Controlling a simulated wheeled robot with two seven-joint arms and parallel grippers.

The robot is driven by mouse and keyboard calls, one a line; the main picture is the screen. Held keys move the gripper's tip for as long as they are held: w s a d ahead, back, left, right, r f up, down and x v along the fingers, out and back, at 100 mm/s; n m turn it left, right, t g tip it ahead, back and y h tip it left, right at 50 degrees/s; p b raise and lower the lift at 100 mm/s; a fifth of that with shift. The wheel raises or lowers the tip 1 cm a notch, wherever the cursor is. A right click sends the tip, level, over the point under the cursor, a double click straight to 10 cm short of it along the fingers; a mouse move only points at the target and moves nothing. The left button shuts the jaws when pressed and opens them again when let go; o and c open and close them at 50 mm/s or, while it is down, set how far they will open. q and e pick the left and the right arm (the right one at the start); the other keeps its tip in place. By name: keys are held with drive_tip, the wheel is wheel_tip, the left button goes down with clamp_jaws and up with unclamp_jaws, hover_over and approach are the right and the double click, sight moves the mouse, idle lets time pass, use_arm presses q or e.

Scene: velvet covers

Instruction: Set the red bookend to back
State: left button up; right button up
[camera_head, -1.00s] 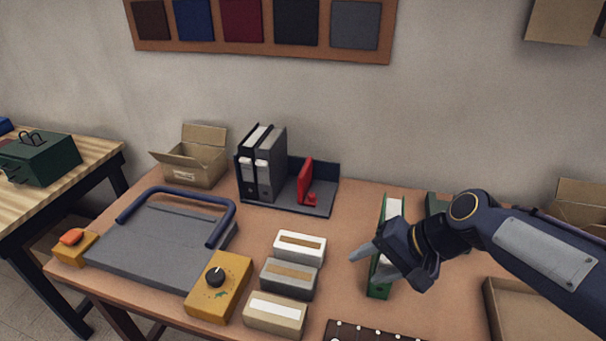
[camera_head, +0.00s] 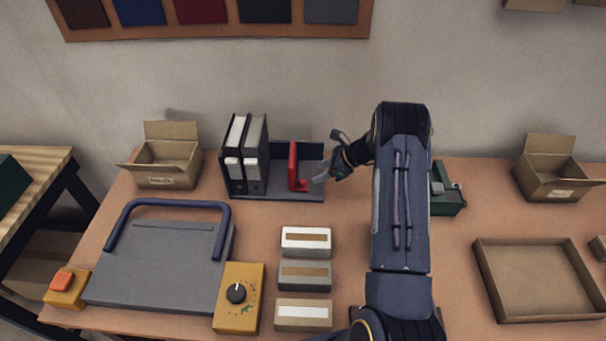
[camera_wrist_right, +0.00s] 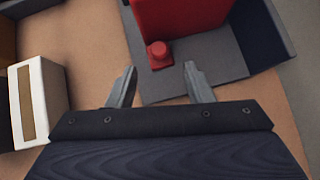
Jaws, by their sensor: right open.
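The red bookend (camera_head: 293,165) stands upright in the dark grey file rack (camera_head: 280,193), right of two binders, a black one (camera_head: 234,160) and a grey one (camera_head: 256,165). A gap separates it from the grey binder. A small red knob (camera_head: 304,184) sticks out near its foot. My right gripper (camera_head: 326,160) is open and empty, at the rack's right end, just right of the bookend. In the right wrist view, the red bookend (camera_wrist_right: 180,15) and its knob (camera_wrist_right: 158,53) lie just beyond the open fingertips (camera_wrist_right: 160,69). My left gripper is out of view.
Several label boxes (camera_head: 305,241) lie in front of the rack. A grey board (camera_head: 160,262) with a blue handle and a yellow dial box (camera_head: 238,298) are at left. An open carton (camera_head: 166,162) stands left of the rack; a shallow tray (camera_head: 485,285) lies at right. My arm hides the table's middle.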

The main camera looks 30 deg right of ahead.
sight(303, 180)
drive_tip(key=b+x, duration=0.1)
drive_tip(key=x, duration=0.4)
drive_tip(key=shift+w+a+f, duration=0.1)
drive_tip(key=shift+a+f, duration=0.05)
drive_tip(key=shift+f, duration=0.15)
drive_tip(key=shift+w+a+f+b, duration=0.25)
drive_tip(key=shift+w+b, duration=0.05)
clamp_jaws()
